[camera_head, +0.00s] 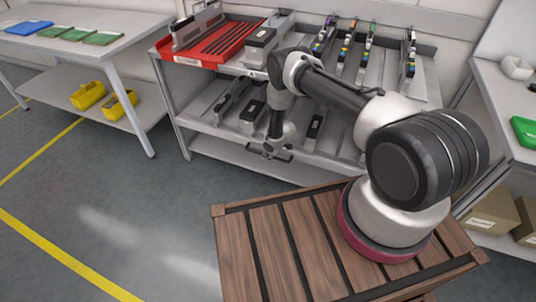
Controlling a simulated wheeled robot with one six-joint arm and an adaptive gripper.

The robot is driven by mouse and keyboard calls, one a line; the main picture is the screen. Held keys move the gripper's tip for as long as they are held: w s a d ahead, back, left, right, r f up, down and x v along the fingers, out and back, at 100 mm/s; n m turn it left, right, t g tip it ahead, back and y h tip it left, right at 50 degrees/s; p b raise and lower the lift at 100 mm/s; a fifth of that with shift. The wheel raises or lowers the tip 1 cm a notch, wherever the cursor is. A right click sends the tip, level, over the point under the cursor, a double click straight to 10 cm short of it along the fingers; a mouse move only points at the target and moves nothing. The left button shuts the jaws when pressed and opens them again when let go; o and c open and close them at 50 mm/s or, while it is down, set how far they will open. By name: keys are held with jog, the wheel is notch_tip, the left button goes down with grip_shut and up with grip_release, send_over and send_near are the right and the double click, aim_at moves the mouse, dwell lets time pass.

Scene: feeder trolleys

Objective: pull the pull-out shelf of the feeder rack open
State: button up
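The feeder rack (178,105) is a grey metal trolley with an upper and a lower level, standing behind my arm. Its lower shelf (215,145) has a pale front edge, and dark-and-grey feeder units lie on the level above that edge. My gripper (270,154) points down at the front of this lower shelf, left of the rack's middle. A dark bar shows at its tip; I cannot tell whether it is fingers or a handle, or whether they touch. The finger opening is too small to judge. My arm hides part of the rack's right side.
A red tray (190,58) sits on the rack's top left. Several slim feeders (345,45) stand on the top right. A table (120,45) with green and blue boards and yellow bins (88,95) is at left. A right-hand bench (490,90) is close. Floor at front left is clear.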

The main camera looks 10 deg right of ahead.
grip_shut()
